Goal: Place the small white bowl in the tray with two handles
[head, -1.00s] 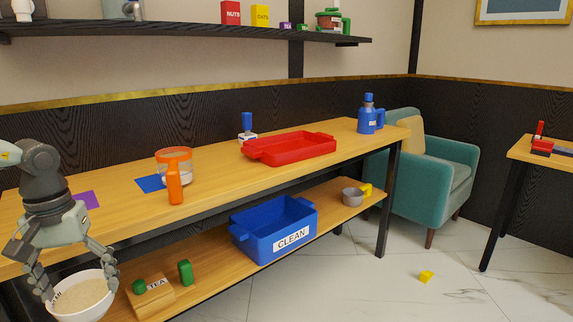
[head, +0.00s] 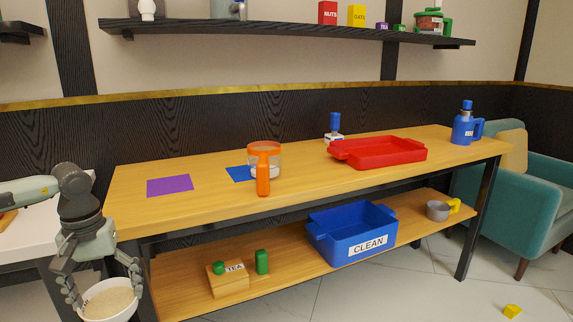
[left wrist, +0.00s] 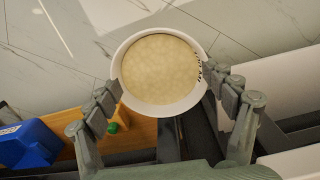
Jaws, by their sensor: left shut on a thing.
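The small white bowl (head: 108,301) with beige contents is at the lower left of the head view. My left gripper (head: 104,290) is shut on it, fingers on opposite sides of the rim. In the left wrist view the bowl (left wrist: 160,72) hangs over the floor, with a finger of the gripper (left wrist: 164,92) at each side. The red tray with two handles (head: 378,162) lies on the table top, well to the right of the bowl. My right gripper is not in view.
On the wooden table (head: 210,205) stand an orange-handled jug (head: 263,178), a blue-topped bottle (head: 335,127) and a blue flask (head: 464,127). The lower shelf holds a blue CLEAN crate (head: 350,250), a TEA box (head: 229,281) and a grey cup (head: 437,211).

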